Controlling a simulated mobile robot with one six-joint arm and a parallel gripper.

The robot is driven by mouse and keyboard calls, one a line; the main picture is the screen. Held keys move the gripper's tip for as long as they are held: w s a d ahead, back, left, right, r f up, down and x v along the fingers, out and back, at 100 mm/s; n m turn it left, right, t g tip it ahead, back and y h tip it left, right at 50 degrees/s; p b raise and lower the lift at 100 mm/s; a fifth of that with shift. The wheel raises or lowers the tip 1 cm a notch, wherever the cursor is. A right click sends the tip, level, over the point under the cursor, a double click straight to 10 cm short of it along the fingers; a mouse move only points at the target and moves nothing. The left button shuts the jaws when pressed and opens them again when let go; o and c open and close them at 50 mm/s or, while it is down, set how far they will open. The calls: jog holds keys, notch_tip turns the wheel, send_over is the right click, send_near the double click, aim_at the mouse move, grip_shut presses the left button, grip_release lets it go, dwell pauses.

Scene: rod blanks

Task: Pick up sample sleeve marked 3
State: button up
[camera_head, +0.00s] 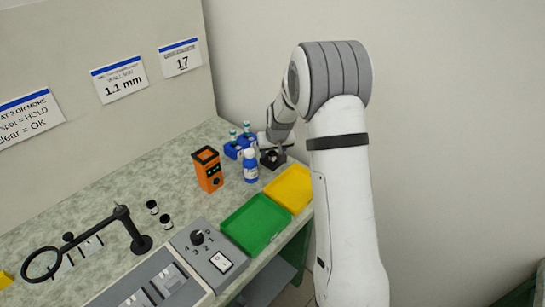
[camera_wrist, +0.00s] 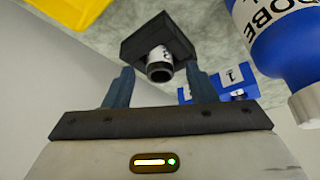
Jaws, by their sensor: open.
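A short white sleeve with a dark open end (camera_wrist: 159,66) sits in a square black holder (camera_wrist: 178,35) in the wrist view. Part of a dark mark shows on it, but I cannot read the number. My gripper (camera_wrist: 160,70) is open, with one finger on each side of the sleeve and a gap at both sides. In the head view my gripper (camera_head: 274,147) is low over the black holder (camera_head: 272,160) at the counter's far end, and the sleeve is hard to make out. Two small black-and-white cylinders (camera_head: 152,207) (camera_head: 166,221) stand nearer; their marks are unreadable.
A blue bottle (camera_head: 250,165) stands close beside the holder, with a blue rack of vials (camera_head: 233,151) behind. An orange device (camera_head: 207,170), yellow tray (camera_head: 301,191), green tray (camera_head: 262,239), switch panel (camera_head: 206,250) and ring magnifier (camera_head: 42,251) occupy the counter. Bare counter lies left of the device.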

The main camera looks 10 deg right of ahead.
jog(key=shift+c, duration=0.4)
jog(key=c, duration=1)
jog(key=shift+o, duration=0.2)
